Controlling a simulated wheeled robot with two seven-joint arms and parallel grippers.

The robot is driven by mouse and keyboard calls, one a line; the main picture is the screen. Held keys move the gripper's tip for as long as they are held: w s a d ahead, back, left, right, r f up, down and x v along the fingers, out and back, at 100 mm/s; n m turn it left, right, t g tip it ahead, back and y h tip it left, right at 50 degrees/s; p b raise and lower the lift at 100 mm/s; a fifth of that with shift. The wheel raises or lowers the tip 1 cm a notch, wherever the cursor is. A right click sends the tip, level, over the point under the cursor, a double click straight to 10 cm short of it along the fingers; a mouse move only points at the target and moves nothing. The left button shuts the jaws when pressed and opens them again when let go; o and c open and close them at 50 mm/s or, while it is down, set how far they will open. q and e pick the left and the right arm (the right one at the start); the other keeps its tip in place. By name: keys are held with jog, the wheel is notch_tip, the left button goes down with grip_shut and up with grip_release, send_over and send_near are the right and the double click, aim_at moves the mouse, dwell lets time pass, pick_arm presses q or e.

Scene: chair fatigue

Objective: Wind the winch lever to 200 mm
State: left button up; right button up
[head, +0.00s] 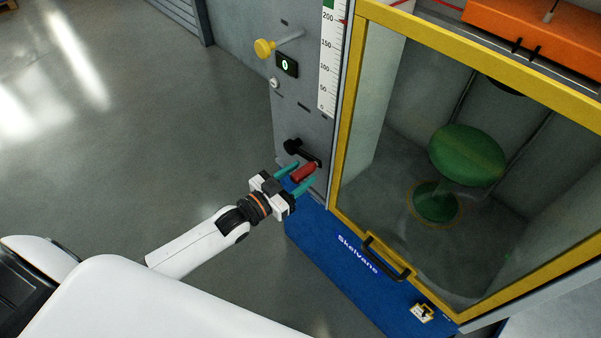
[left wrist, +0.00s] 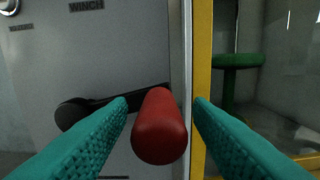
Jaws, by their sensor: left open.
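The winch lever is a black crank arm (left wrist: 95,108) with a red handle (left wrist: 160,126), on the grey front panel of the machine. In the head view the red handle (head: 303,173) sits low on the panel, right of the black hub (head: 292,147). My left gripper (head: 296,178) is open, its teal fingers on either side of the red handle. In the left wrist view the handle lies between the fingers, with gaps visible on both sides. A white scale (head: 330,62) marked 0 to 200 runs up the panel, with green at its top. My right gripper is not in view.
A yellow knob (head: 264,48) and a small display (head: 287,64) reading 0 are above the lever. A yellow-framed clear door (head: 346,125) with a black handle (head: 386,258) stands right of it, with a green stool (head: 466,155) behind. Open floor (head: 130,130) lies left.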

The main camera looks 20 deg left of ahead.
pick_arm(q)
jog(key=shift+w+d, duration=0.2)
jog(key=shift+w, duration=0.25)
grip_shut()
jog(key=r+n+p, duration=0.1)
jog(key=p, duration=0.1)
jog(key=a+r+n+p, duration=0.1)
jog(key=r+n, duration=0.1)
jog(key=shift+w+r+p, duration=0.2)
jog(key=shift+r+p, duration=0.05)
jog(key=shift+p, duration=0.15)
jog(key=shift+w+a+r+n, duration=0.15)
jog(key=shift+a+n, duration=0.15)
jog(key=shift+n, duration=0.6)
grip_release()
